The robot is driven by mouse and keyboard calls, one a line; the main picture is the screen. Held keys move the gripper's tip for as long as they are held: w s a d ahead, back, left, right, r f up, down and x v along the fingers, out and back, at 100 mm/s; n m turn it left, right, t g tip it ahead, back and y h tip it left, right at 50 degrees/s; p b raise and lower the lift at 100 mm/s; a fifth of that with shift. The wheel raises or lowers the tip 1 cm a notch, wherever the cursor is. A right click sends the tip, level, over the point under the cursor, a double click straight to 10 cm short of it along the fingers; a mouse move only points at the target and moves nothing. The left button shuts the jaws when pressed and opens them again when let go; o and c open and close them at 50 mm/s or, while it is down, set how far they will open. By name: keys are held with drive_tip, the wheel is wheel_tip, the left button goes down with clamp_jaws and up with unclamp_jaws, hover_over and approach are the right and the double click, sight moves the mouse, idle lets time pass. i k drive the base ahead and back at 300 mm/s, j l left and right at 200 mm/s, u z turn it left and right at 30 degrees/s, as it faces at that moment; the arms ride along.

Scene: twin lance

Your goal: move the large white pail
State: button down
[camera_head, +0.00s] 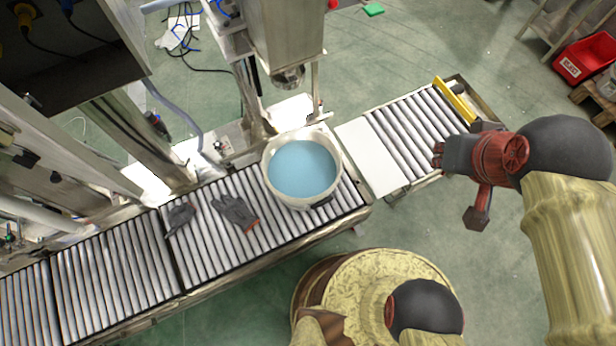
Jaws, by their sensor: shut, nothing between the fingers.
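The large white pail (275,190) stands on the roller conveyor (110,262), near its right end. It is round, seen from above, with a light blue surface inside and a dark piece on its lower right rim. My gripper (438,155) is to the right of the pail, over the right roller section, clearly apart from the pail. It is shut and empty. The view from above does not show its height clearly.
Two dark gloves (237,212) (181,217) lie on the rollers left of the pail. A metal machine column (285,35) stands just behind it. A white plate (368,158) and right roller section (420,130) lie to its right. A red bin (585,62) is far right.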

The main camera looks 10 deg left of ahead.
sight(303, 174)
drive_tip(key=j+u, duration=0.15)
drive_tip(key=u, duration=0.25)
drive_tip(key=j+u, duration=0.2)
drive_tip(key=u, duration=0.2)
drive_tip(key=j+u, duration=0.15)
drive_tip(key=u, duration=0.25)
